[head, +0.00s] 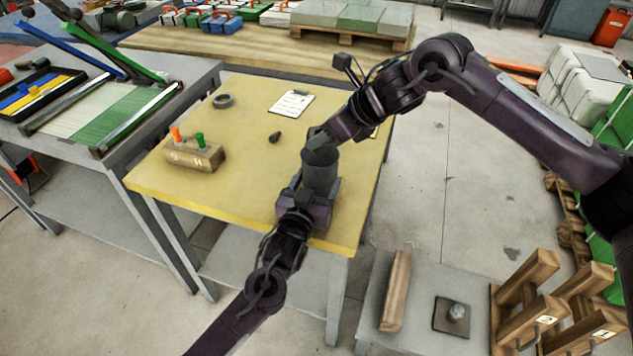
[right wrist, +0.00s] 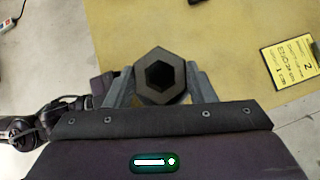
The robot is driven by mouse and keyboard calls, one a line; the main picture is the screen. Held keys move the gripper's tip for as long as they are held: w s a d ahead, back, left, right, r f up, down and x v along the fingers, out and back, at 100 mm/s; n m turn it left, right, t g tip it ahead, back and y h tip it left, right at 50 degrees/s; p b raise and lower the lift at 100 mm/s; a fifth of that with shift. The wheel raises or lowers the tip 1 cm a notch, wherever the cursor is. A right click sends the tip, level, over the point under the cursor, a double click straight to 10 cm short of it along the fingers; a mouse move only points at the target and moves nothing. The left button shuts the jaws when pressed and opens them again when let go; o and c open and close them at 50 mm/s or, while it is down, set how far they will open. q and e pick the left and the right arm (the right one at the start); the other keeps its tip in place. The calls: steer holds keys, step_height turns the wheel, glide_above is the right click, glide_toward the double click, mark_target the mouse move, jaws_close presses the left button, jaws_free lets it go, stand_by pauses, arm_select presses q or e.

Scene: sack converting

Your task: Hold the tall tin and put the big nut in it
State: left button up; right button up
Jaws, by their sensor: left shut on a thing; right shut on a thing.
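The tall tin (head: 321,174) is a dark grey cylinder standing upright at the front right part of the yellow table (head: 240,120). My left gripper (head: 307,198) is shut on the tin low down, from the near side. My right gripper (head: 319,140) is just above the tin's top. In the right wrist view, my right gripper (right wrist: 160,88) is shut on the big nut (right wrist: 180,76), a dark hexagonal ring with its hole facing the camera. The nut and the gripper hide the tin's mouth, so I cannot tell whether the nut is above or inside the rim.
A wooden block with orange and green handles (head: 193,155), a dark ring (head: 223,101), a clipboard (head: 291,104) and a small dark piece (head: 274,137) are on the table. A yellow card (right wrist: 290,72) lies at the right. A grey bench (head: 190,75) stands at the left.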

steer(key=shift+f, duration=1.35)
stand_by(0.3)
steer(key=o, duration=1)
steer(key=shift+c, duration=0.2)
steer(key=shift+o, duration=0.2)
steer(key=o, duration=0.5)
steer(key=shift+f, duration=0.1)
steer(key=v, duration=1.2)
arm_select(q)
steer(key=o, duration=1.1)
steer(key=shift+c, duration=0.2)
